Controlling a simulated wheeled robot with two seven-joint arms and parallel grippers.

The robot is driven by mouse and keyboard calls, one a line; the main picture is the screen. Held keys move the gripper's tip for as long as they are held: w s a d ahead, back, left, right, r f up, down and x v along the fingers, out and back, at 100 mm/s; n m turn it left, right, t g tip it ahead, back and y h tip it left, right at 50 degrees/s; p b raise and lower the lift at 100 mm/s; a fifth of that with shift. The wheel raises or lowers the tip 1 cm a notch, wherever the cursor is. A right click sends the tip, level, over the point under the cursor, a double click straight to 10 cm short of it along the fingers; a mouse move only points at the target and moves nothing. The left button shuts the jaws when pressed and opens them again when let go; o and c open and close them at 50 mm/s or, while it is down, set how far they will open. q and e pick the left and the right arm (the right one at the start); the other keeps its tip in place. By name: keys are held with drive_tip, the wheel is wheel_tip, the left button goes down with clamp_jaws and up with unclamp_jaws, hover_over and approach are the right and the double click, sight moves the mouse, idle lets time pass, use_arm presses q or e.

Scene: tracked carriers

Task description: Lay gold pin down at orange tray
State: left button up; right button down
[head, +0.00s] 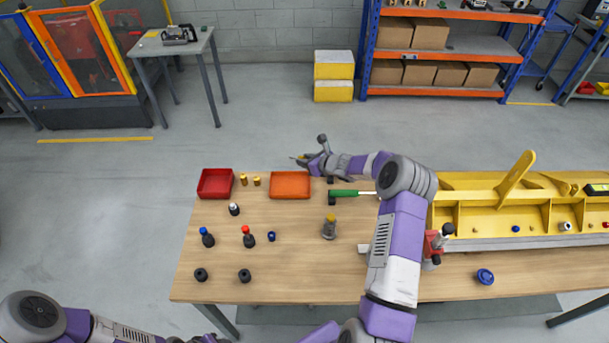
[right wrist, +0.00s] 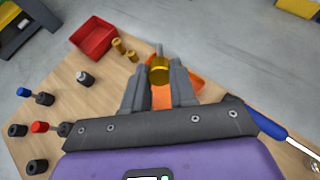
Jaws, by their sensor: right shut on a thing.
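My right gripper (head: 301,160) is just beyond the far edge of the orange tray (head: 290,196) in the head view. In the right wrist view, the right gripper (right wrist: 160,76) is shut on a gold pin (right wrist: 159,70), a round gold piece with a thin grey stem. The orange tray (right wrist: 163,98) shows behind and below the pin, partly hidden by the fingers. The height of the pin over the tray is hard to tell. Two other gold pins (head: 249,181) stand between the red tray (head: 215,184) and the orange tray. My left gripper is out of view.
A green-handled tool (head: 345,193) lies right of the orange tray. A grey piece with a yellow top (head: 329,228) stands nearer. Several dark, blue-topped and red-topped pieces (head: 248,238) stand on the wooden table (head: 300,275). A yellow fixture (head: 480,205) fills the right side.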

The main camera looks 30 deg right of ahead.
wheel_tip(320, 180, down, 6)
drive_tip(key=b, duration=0.5)
drive_tip(key=shift+w+f, duration=0.2)
drive_tip(key=shift+w, duration=0.25)
drive_tip(key=shift+a, duration=0.1)
wheel_tip(320, 180, down, 9)
drive_tip(key=b, duration=0.9)
drive_tip(key=shift+b, duration=0.4)
